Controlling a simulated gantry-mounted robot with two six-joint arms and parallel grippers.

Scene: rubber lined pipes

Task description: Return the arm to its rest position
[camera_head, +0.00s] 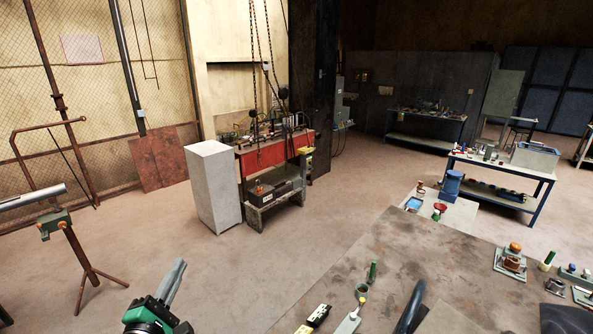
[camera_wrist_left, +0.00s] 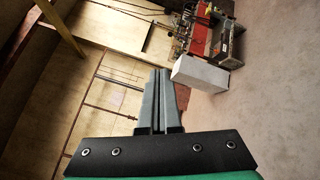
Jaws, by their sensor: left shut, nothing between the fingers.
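My left gripper (camera_head: 172,281) is at the bottom left of the head view, over open floor. Its grey fingers are closed together, point up and away, and hold nothing. In the left wrist view the fingers of the left gripper (camera_wrist_left: 158,95) meet along a thin dark seam, with nothing between them. The left gripper touches nothing that I can see. My right gripper does not show in either view.
A grey worktable (camera_head: 400,255) with several small items fills the lower right. A pipe on a tripod stand (camera_head: 70,240) is at the left. A white cabinet (camera_head: 213,185) stands by a red workbench (camera_head: 262,157). Floor around the left gripper is clear.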

